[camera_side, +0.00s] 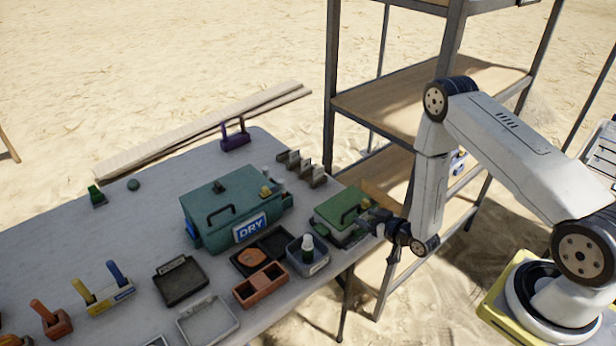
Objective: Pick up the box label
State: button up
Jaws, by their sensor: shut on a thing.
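My gripper (368,222) is at the right edge of the table, at the right side of the small green box (335,206) with a dark handle. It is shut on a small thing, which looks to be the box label. The fingers and the low resolution hide its shape, and I cannot tell whether it touches the green box. A larger teal box (225,203) with a handle stands to the left, with a blue and white "DRY" label (250,228) on its front.
Several small card stands (304,167) are behind the green box. A grey bin (308,262) with a white-capped bottle, an orange tray (260,285) and dark trays (180,282) lie in front. A metal shelf (420,95) rises behind. The table's back left is mostly clear.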

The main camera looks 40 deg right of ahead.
jog(key=shift+r, duration=0.1)
notch_tip(320, 180, up, 10)
dwell(0.9)
dwell(0.6)
jog(key=w+a+r, duration=0.1)
jog(key=a+r, duration=0.7)
jog(key=r, duration=0.6)
jog(key=shift+w+a, duration=0.15)
jog(key=shift+a, duration=0.25)
